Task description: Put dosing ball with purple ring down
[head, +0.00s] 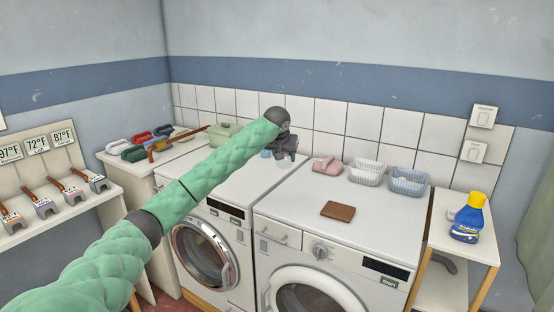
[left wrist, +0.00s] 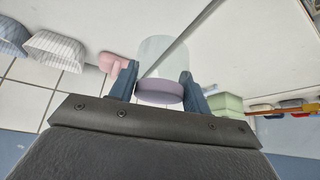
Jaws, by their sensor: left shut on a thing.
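The dosing ball with the purple ring (left wrist: 160,92) is a clear, pale cup with a purple band. In the left wrist view it sits between the two dark blue fingers of my left gripper (left wrist: 158,70), which is shut on it. In the head view the left gripper (head: 283,152) is over the back of the left white washing machine (head: 230,190). The ball is small and mostly hidden there. I cannot tell whether it touches the machine top. My right gripper is not in view.
The right machine (head: 300,195) carries a brown wallet-like item (head: 338,211), a pink item (head: 327,166), a striped white basket (head: 366,173) and a blue basket (head: 408,181). A blue bottle (head: 467,222) stands at right. A green box (head: 222,134) is behind my arm. The left machine's front top is clear.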

